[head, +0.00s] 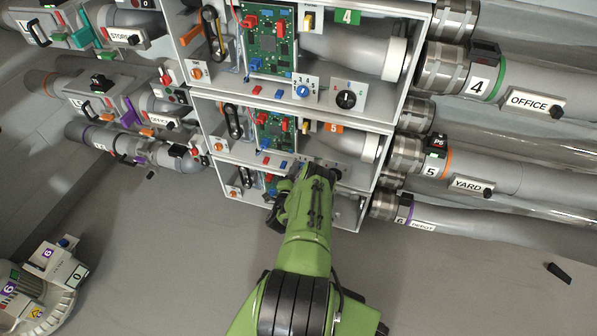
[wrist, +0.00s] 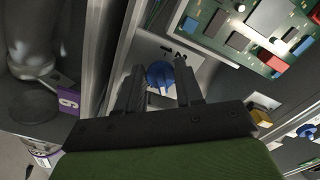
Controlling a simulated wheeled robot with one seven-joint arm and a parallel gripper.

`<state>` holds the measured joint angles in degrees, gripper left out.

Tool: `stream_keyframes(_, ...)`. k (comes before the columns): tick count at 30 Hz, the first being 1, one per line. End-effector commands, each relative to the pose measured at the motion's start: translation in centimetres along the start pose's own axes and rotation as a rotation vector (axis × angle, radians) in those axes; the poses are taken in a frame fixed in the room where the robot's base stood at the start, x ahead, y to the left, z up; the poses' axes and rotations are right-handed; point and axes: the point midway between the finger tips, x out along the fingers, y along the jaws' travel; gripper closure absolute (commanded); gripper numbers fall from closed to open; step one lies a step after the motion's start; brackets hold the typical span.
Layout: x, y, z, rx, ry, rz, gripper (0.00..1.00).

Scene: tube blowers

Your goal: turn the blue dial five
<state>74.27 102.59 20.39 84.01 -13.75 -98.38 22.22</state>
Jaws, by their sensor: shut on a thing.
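The blue dial (wrist: 160,74) sits on a light plate with small dark marks in the wrist view. My gripper (wrist: 160,88) has one finger on each side of it and is shut on it. In the head view my gripper (head: 312,172) is at the front of the cabinet's bay marked with an orange 5 tag (head: 336,127). There my arm hides the dial, so its setting cannot be read.
The bay above, tagged green 4 (head: 347,17), has its own blue dial (head: 303,91) and a black knob (head: 346,99). Circuit boards (head: 270,40) and cabinet walls stand close around. Pipes labelled OFFICE (head: 528,102) and YARD (head: 466,185) run to the right. Floor below is mostly clear.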

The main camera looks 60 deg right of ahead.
Motion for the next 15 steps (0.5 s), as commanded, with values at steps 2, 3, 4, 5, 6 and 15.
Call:
stream_keyframes(2,-0.04,0.05,0.0,0.026,0.0,0.001,0.94)
stream_keyframes(3,-0.04,0.05,0.0,0.038,0.0,0.001,0.94)
stream_keyframes(4,-0.04,0.05,0.0,0.045,0.0,0.001,0.94)
stream_keyframes(5,-0.04,0.05,0.0,0.052,0.0,0.001,0.94)
stream_keyframes(6,-0.04,0.04,0.0,0.059,0.0,0.001,0.94)
stream_keyframes(15,-0.05,0.05,0.0,0.076,0.0,0.001,0.94)
